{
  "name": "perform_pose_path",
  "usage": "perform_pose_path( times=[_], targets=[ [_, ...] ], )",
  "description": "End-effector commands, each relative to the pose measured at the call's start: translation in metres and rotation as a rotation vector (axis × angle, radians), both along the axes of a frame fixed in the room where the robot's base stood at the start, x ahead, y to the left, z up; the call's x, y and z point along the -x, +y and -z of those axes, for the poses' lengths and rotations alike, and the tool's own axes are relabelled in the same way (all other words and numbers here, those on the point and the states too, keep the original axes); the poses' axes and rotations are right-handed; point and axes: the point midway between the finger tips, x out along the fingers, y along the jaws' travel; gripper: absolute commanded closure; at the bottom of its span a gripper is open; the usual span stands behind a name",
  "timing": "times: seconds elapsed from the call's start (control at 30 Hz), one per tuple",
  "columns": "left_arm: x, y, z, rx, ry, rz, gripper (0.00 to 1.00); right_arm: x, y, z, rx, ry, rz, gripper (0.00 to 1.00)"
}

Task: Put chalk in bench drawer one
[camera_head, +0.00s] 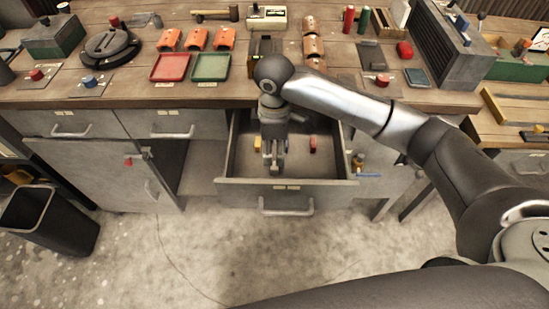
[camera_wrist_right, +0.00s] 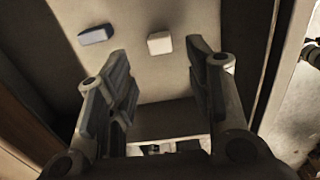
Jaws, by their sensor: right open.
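The open drawer (camera_head: 232,196) hangs out of the bench in the middle of the head view. My right gripper (camera_head: 274,168) points down into it; its fingers are spread with nothing between them. In the right wrist view a whitish block (camera_wrist_right: 160,43), possibly the chalk, lies on the drawer floor beyond my open right gripper (camera_wrist_right: 162,70). A small blue-grey piece (camera_wrist_right: 97,35) lies to its left. In the head view a small red piece (camera_head: 313,144) lies in the drawer right of the gripper. My left gripper is out of view.
The bench top (camera_head: 210,92) holds a red tray (camera_head: 169,67), a green tray (camera_head: 211,66) and several tools. Shut drawers sit to the left of the open one. A dark bin (camera_head: 45,220) stands on the floor at the left. The floor before the drawer is clear.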

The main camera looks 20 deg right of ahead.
Motion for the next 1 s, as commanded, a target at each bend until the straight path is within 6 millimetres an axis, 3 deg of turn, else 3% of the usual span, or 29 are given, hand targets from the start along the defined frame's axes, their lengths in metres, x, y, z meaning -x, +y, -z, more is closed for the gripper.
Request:
perform_pose_path(
  times=[0.1,0.3,1.0],
  targets=[
    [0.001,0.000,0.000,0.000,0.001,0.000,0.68,0.000,0.000,-0.023,0.000,-0.002,0.000,0.52],
    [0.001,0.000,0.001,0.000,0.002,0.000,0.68,0.000,0.000,-0.041,-0.001,0.001,0.000,0.52],
    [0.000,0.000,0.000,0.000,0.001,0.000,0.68,0.000,0.000,-0.044,-0.001,0.002,0.000,0.52]
  ],
)
